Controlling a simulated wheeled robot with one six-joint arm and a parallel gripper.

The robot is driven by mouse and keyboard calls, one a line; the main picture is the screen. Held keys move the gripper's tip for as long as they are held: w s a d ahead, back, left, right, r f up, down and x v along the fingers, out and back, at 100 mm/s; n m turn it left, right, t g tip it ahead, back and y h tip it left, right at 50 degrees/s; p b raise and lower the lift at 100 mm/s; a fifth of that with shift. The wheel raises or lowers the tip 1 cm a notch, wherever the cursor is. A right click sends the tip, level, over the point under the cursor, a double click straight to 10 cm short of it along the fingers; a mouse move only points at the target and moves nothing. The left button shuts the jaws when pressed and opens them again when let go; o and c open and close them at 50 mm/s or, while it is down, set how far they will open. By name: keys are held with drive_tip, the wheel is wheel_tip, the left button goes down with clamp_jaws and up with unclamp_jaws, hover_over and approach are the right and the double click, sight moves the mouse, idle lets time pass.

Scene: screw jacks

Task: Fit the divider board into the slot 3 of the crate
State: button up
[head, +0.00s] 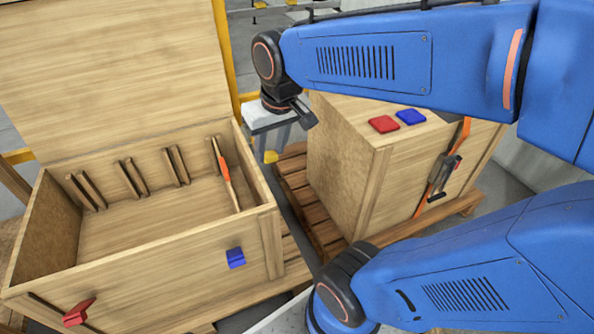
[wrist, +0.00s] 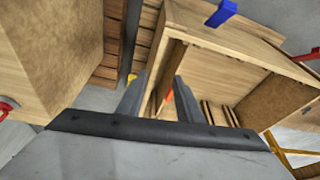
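The open wooden crate (head: 150,265) stands at the left in the head view, its lid raised behind it. Several pairs of upright wooden rails form slots along its inner back wall; no slot numbers are readable. A thin, orange-marked piece (head: 226,172) stands inside near the rightmost rails; I cannot tell whether it is the divider board. My gripper (head: 272,143) points down just right of the crate, outside it. In the wrist view, my gripper (wrist: 158,86) is open with nothing between its fingers. The crate (wrist: 205,45) and its rails show beyond them.
A closed wooden crate (head: 340,165) stands on a pallet (head: 300,200) at the right, with a red block (head: 383,124) and a blue block (head: 411,117) on top. An orange strap with a buckle (head: 444,172) runs down its side. A narrow gap separates the crates.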

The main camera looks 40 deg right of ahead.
drive_tip(key=s+d+f+t, duration=0.1)
drive_tip(key=s, duration=0.8)
drive_tip(key=shift+f+n, duration=0.25)
drive_tip(key=shift+n, duration=0.05)
drive_tip(key=shift+d, duration=0.1)
